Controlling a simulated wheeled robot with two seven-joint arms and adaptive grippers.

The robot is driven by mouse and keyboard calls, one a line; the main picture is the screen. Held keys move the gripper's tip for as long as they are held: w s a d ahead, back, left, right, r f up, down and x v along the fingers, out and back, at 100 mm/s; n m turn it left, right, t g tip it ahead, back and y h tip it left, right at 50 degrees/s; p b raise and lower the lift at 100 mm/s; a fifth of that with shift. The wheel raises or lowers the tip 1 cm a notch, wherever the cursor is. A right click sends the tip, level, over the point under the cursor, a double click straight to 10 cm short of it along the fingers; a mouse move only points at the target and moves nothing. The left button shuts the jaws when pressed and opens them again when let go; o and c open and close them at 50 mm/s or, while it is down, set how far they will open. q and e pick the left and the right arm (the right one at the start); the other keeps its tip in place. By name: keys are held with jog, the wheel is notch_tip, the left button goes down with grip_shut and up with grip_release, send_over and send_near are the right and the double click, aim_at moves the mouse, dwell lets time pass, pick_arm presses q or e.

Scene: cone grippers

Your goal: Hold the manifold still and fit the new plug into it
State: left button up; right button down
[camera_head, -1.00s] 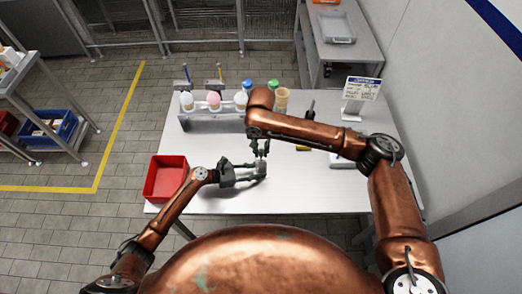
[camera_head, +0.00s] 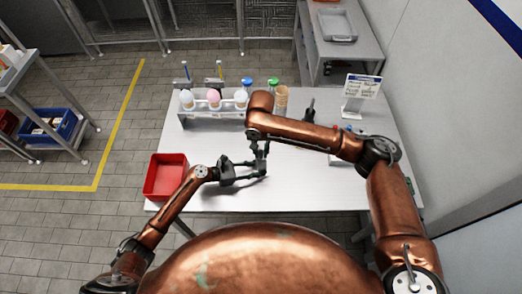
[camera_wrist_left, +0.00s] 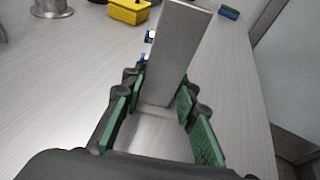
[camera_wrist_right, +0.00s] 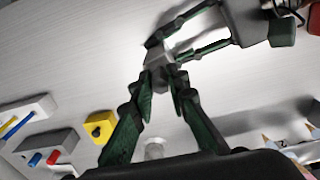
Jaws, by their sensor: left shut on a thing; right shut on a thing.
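In the right wrist view, part of the manifold (camera_wrist_right: 158,74) shows between the left fingers. My right gripper (camera_wrist_right: 160,85) comes down from above, its fingertips close together right at the manifold. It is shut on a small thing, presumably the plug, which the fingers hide. I cannot tell whether the plug is in the manifold. In the head view, the left gripper (camera_head: 256,170) and right gripper (camera_head: 259,155) meet over the table's middle.
A red bin (camera_head: 165,177) stands at the table's left front. A sign (camera_head: 361,92) is at the back right. A yellow block (camera_wrist_right: 99,127) and a grey block with red and blue pieces (camera_wrist_right: 48,152) lie nearby.

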jog(key=shift+f, duration=0.65)
jog(key=c, duration=1.8)
grip_release()
jog(key=shift+r, duration=0.1)
notch_tip(320, 180, up, 12)
pick_arm(q)
jog(key=o, duration=1.5)
jog(key=shift+o, duration=0.6)
